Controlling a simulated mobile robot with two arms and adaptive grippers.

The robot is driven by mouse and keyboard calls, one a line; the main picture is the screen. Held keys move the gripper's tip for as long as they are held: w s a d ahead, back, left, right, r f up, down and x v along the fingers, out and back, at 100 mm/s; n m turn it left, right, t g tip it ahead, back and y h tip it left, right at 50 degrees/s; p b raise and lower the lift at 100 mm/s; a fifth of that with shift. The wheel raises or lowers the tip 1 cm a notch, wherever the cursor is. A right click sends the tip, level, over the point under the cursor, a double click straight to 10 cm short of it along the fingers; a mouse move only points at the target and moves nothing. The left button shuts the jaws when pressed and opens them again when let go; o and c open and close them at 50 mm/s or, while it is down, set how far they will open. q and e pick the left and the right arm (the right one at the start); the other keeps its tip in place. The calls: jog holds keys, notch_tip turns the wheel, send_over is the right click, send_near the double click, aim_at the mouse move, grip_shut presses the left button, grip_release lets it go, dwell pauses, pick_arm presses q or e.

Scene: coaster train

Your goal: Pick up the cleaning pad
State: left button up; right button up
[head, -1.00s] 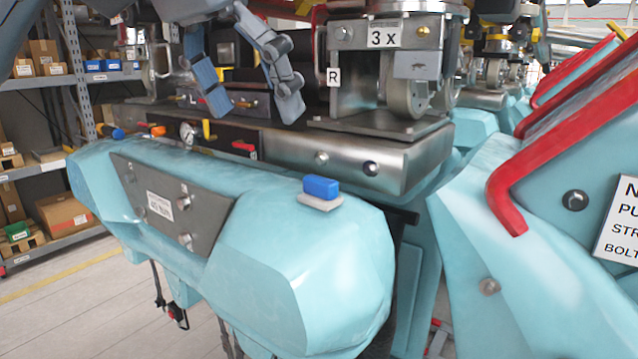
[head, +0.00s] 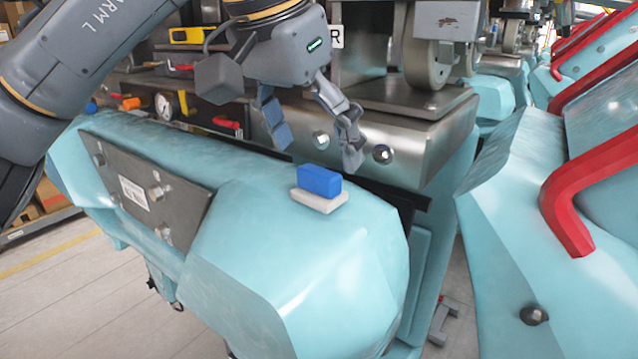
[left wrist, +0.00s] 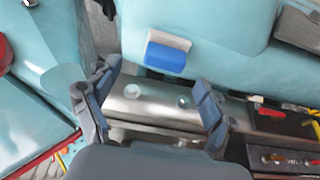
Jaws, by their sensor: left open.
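The cleaning pad (head: 319,183) is a blue block on a pale flat base. It lies on top of the rounded nose of the turquoise coaster car (head: 270,215). In the left wrist view the pad (left wrist: 166,57) lies beyond the fingertips, near the top middle. My left gripper (head: 312,155) is open and empty, above and behind the pad in the head view, with its fingers apart and not touching it. The left gripper also shows in the left wrist view (left wrist: 152,100). My right gripper is not in view.
A steel beam (head: 400,150) with bolts and wheels runs just behind the pad. A yellow tape measure (head: 192,35), a red-handled tool (head: 226,123) and a gauge (head: 164,105) lie at the left. A turquoise car with red bars (head: 580,190) stands at right.

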aim_at(318, 171)
pick_arm(q)
jog(key=shift+w+f+p, duration=0.3)
jog(key=shift+f+p, duration=0.15)
jog(key=shift+f, duration=0.3)
jog(key=shift+p+x, duration=0.4)
jog(key=shift+x, duration=0.75)
jog(key=shift+w+f, duration=0.15)
jog(key=shift+f, duration=0.25)
jog(key=shift+w+f, duration=0.1)
jog(key=shift+f, duration=0.1)
jog(key=shift+d, duration=0.1)
jog(key=c, duration=1)
jog(key=shift+c, duration=1.2)
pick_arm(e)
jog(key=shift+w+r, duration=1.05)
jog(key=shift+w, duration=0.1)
pick_arm(q)
jog(key=shift+r, duration=0.1)
